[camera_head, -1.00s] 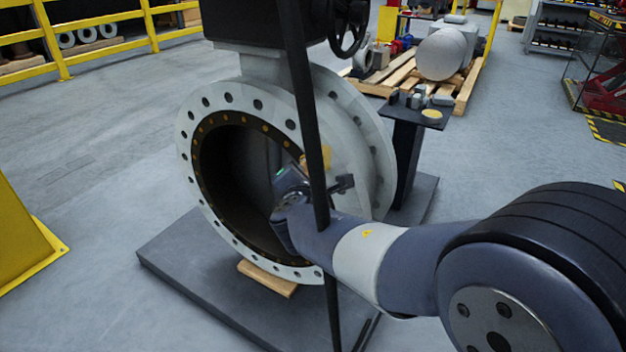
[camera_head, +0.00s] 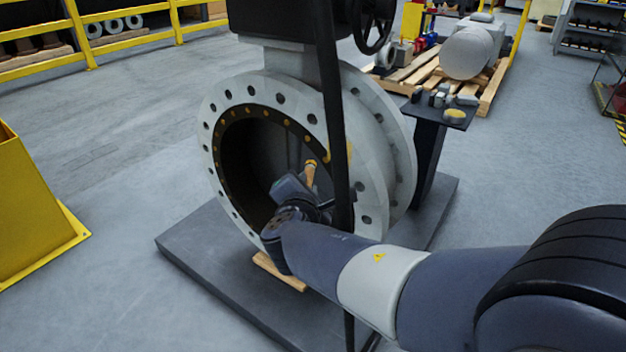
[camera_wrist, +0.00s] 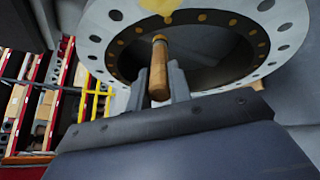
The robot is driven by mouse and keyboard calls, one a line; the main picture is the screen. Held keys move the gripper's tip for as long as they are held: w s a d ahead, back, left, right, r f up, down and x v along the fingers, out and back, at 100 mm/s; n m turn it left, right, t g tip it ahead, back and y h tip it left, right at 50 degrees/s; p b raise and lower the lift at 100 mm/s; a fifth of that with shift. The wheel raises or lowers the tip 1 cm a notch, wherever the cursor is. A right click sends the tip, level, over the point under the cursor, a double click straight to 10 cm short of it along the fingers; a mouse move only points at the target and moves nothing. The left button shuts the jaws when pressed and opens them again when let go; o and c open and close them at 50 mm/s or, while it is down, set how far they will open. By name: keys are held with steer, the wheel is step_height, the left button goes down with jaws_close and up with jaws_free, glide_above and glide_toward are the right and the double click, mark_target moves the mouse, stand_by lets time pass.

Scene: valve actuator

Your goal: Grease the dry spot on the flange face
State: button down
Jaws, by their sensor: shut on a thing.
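The large pale flange (camera_head: 228,100) stands upright around a dark bore, with bolt holes in its face. It also fills the top of the wrist view (camera_wrist: 275,25). A yellow patch (camera_head: 340,146) shows on the right of its face, partly behind a black upright bar; a yellow patch (camera_wrist: 164,4) is at the wrist view's top edge. I cannot clearly make out a separate dry spot. My gripper (camera_wrist: 156,84) is shut on a wooden-handled tool, apparently a brush (camera_wrist: 159,68), pointing toward the flange. The brush (camera_head: 310,172) appears in front of the bore, apparently apart from the face.
A small dark stand (camera_head: 432,112) behind the flange carries grey pieces and a yellow round item (camera_head: 455,116). A dark base plate (camera_head: 190,247) lies under the valve, with a wooden block (camera_head: 279,272) below the flange. A yellow post (camera_head: 30,200) stands left; open floor lies between.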

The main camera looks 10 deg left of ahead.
steer(key=shift+s, duration=0.25)
steer(key=shift+s+a, duration=0.3)
steer(key=shift+s, duration=0.35)
steer(key=shift+s+a, duration=0.3)
steer(key=shift+s, duration=0.35)
